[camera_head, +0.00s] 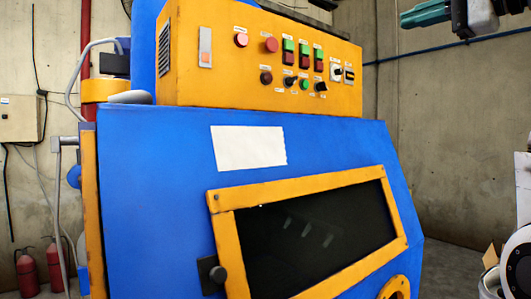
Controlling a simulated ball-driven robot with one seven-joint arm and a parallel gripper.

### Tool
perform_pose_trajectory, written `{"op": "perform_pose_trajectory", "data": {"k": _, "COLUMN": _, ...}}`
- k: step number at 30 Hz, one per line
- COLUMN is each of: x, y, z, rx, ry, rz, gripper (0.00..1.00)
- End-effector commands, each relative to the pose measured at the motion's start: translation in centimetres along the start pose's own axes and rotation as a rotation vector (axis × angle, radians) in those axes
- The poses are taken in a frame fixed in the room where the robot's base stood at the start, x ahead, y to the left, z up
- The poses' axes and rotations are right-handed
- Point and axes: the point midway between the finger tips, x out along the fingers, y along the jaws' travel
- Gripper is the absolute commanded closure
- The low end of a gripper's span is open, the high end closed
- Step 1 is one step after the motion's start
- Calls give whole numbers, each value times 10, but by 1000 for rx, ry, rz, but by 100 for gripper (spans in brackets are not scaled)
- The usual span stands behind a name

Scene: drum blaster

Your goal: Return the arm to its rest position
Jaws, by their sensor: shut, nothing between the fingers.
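My gripper (408,18) is at the top right edge of the head view, with teal fingers pointing left and a dark body behind them. It is shut and empty, and the top of it is cut off by the frame. It hangs clear of the machine, in front of the concrete wall. Part of my white arm (517,268) shows at the lower right edge. The links between it and the gripper are mostly out of view.
A large blue machine (150,190) fills the middle, with a yellow control panel (220,80) and a yellow-framed dark window (310,240). Red extinguishers (27,275) stand at the lower left. Open space lies between the machine and the right wall (450,140).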

Motion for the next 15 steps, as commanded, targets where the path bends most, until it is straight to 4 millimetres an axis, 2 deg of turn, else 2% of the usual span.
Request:
{"op": "perform_pose_trajectory", "data": {"k": 8, "x": 16, "y": 45, "z": -16, "rx": -18, "ry": 25, "rz": 48, "gripper": 100}}
{"op": "perform_pose_trajectory", "data": {"k": 11, "x": 23, "y": 70, "z": -24, "rx": -28, "ry": 36, "rz": 74, "gripper": 100}}
{"op": "perform_pose_trajectory", "data": {"k": 15, "x": 33, "y": 113, "z": -36, "rx": -48, "ry": 57, "rz": 122, "gripper": 100}}
